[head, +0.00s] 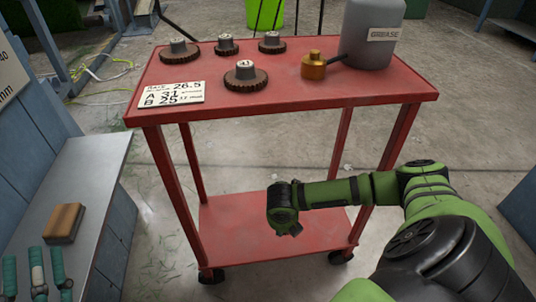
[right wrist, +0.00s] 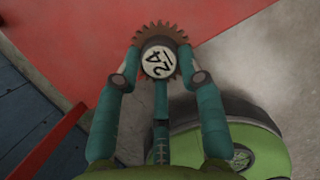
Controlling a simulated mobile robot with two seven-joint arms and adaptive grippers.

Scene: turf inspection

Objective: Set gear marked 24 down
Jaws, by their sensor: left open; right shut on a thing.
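The gear marked 24 (right wrist: 161,58) is brown and toothed with a dark hub and a pale numbered top, in the right wrist view. My right gripper (right wrist: 160,72) is shut on its hub with its teal fingers. A red surface lies behind the gear; I cannot tell whether they touch. In the head view my right arm reaches in from the right in front of the red cart (head: 290,103); its fingers and this gear cannot be made out there. My left gripper (head: 38,272) is open at the lower left, over the grey bench (head: 85,185).
On the cart top stand several other gears, one in front (head: 245,76), a white card (head: 172,94), a brass-coloured fitting (head: 313,66) and a grey grease container (head: 371,38). The cart's lower shelf (head: 235,220) looks largely bare. A brown block (head: 65,222) lies on the bench.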

